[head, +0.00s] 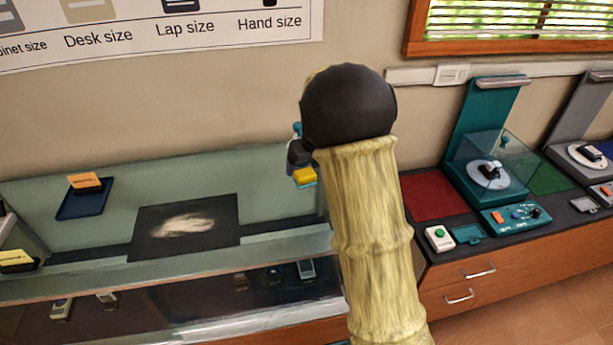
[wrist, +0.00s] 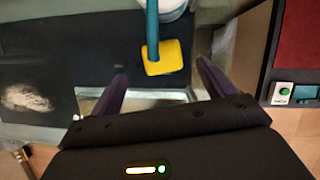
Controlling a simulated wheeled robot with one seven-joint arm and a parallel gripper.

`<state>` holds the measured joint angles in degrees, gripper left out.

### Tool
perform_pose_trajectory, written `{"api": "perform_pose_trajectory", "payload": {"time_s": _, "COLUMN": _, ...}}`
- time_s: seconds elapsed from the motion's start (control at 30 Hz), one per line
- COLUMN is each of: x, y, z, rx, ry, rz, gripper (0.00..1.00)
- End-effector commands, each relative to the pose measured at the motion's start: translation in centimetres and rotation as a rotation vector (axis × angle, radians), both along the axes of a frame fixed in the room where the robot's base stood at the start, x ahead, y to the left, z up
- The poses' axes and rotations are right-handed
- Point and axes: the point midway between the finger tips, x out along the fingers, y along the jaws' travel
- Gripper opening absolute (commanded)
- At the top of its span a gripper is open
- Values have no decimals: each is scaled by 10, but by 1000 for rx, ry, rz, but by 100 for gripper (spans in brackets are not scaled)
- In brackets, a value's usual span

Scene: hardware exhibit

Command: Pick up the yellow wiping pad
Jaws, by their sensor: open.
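The yellow pad (wrist: 164,57) is a small rounded square just beyond my fingertips in the wrist view. A teal upright bar (wrist: 152,22) crosses its left part; I cannot tell whether they are joined. In the head view the yellow pad (head: 305,176) shows partly, at the left side of my arm, above the glass case. My gripper (wrist: 164,80) is open, with its two dark fingers apart and nothing visible between them. The pad lies ahead of the gap. In the head view my arm hides most of the gripper.
A white round container (wrist: 173,8) stands behind the pad. A black mat (head: 185,226) with a pale smear and a blue tray (head: 84,199) with an orange block lie left. A yellow-and-black item (head: 17,261) is far left. A teal exhibit (head: 492,165) stands right.

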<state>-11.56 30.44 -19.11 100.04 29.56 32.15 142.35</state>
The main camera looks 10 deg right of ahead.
Motion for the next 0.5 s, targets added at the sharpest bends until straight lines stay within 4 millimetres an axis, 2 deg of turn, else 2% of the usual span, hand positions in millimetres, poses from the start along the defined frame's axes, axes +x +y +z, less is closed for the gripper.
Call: {"api": "perform_pose_trajectory", "payload": {"time_s": 0.5, "x": 5, "y": 8, "z": -13, "rx": 0, "ry": 1, "rz": 13, "gripper": 82}}
